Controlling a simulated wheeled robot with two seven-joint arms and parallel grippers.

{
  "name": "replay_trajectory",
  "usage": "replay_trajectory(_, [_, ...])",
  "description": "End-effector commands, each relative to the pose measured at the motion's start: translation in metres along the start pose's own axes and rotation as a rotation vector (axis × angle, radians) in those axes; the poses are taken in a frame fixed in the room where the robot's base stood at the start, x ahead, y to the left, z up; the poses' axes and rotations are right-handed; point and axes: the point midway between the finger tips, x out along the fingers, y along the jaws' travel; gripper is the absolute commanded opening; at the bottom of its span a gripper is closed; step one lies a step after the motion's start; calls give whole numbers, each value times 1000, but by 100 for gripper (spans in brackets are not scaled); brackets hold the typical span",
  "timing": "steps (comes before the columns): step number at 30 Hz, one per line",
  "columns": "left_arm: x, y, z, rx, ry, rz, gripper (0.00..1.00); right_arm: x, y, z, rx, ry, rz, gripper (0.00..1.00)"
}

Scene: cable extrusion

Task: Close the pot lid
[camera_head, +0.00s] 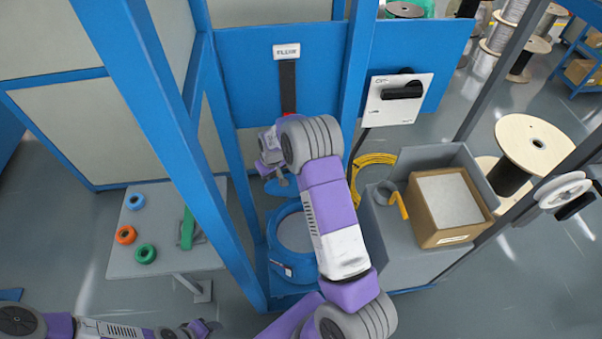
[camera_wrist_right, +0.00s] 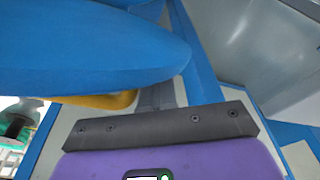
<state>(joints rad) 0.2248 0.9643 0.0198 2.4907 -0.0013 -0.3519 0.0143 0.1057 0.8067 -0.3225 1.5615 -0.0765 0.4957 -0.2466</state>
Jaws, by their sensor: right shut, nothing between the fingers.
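The blue round pot (camera_head: 284,262) stands on the floor inside the blue frame, with its grey inside showing from above. The blue lid (camera_head: 280,188) is raised at the far side of the pot, apart from most of the rim; its hinge is hidden. My right gripper (camera_head: 272,166) is shut and empty, close to the lid at its far side. In the right wrist view the lid (camera_wrist_right: 90,50) fills the upper left, just beyond the dark gripper bar (camera_wrist_right: 165,124); contact cannot be told. My left gripper (camera_head: 205,328) is low at the left, far from the pot, its jaws unclear.
A blue post (camera_head: 165,130) stands left of the pot. A grey bench (camera_head: 400,250) with a cardboard box (camera_head: 445,235) stands close on the right. A small table (camera_head: 165,195) with tape rolls is at the left. A white switch box (camera_head: 398,98) hangs behind.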

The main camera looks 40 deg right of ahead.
Motion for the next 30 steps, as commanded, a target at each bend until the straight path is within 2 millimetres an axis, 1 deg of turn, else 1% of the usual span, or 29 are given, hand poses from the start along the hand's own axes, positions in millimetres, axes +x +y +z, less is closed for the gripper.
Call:
replay_trajectory(1, [0, 0, 0, 0, 0, 0, 49, 2, 6, 7, 6, -12, 9, 0])
replay_trajectory(9, [2, -1, 0, 0, 0, 0, 49, 4, -5, 27, 5, -14, 9, 0])
replay_trajectory(19, [4, -2, 0, 0, 0, 0, 49, 8, -12, 41, 4, -19, 8, 0])
replay_trajectory(27, [9, -4, 0, 0, 0, 0, 49, 15, -22, 61, 5, -20, 7, 0])
replay_trajectory(30, [10, -4, 0, 0, 0, 0, 49, 16, -24, 64, 5, -19, 8, 0])
